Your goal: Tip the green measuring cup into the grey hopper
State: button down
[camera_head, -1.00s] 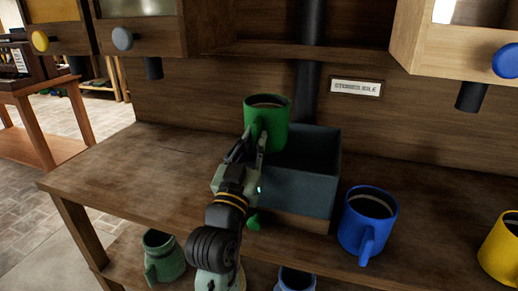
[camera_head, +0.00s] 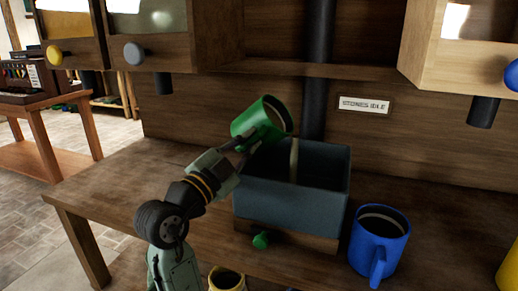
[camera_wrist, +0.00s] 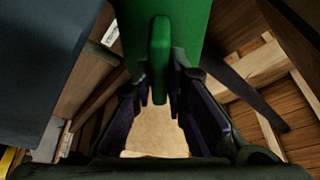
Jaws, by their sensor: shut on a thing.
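The green measuring cup (camera_head: 250,120) is tilted steeply to the right, its mouth above the grey hopper (camera_head: 290,207). A pale strand (camera_head: 294,160), seemingly poured contents, runs from below the cup's rim into the hopper. My gripper (camera_head: 248,143) is shut on the cup's handle, left of the hopper and above its rim. In the wrist view, my fingers (camera_wrist: 160,98) pinch the green handle (camera_wrist: 160,60), and the hopper's dark wall (camera_wrist: 45,75) is at left. The hopper's inner floor is hidden.
A blue cup (camera_head: 378,240) stands on the bench right of the hopper, and a yellow cup (camera_head: 508,272) is at the right edge. A green knob (camera_head: 261,240) is below the hopper. A sign (camera_head: 364,104) reads "STONES IDLE". The bench's left part is clear.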

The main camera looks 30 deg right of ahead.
aim_at(259, 132)
jog(key=m, duration=0.1)
jog(key=r+m, duration=0.1)
jog(key=shift+s+m+g, duration=0.2)
jog(key=shift+m+g, duration=0.1)
jog(key=shift+g, duration=0.1)
jog(key=m, duration=0.2)
jog(key=s+d+r+m+g+y, duration=0.1)
jog(key=r+m+g, duration=0.1)
jog(key=m, duration=0.1)
jog(key=shift+s+d+r+m+y+b, duration=0.2)
jog(key=shift+s+d+m+y+b, duration=0.1)
jog(key=shift+d, duration=0.05)
jog(key=shift+r+m, duration=0.45)
jog(key=shift+m, duration=0.25)
dwell(0.5)
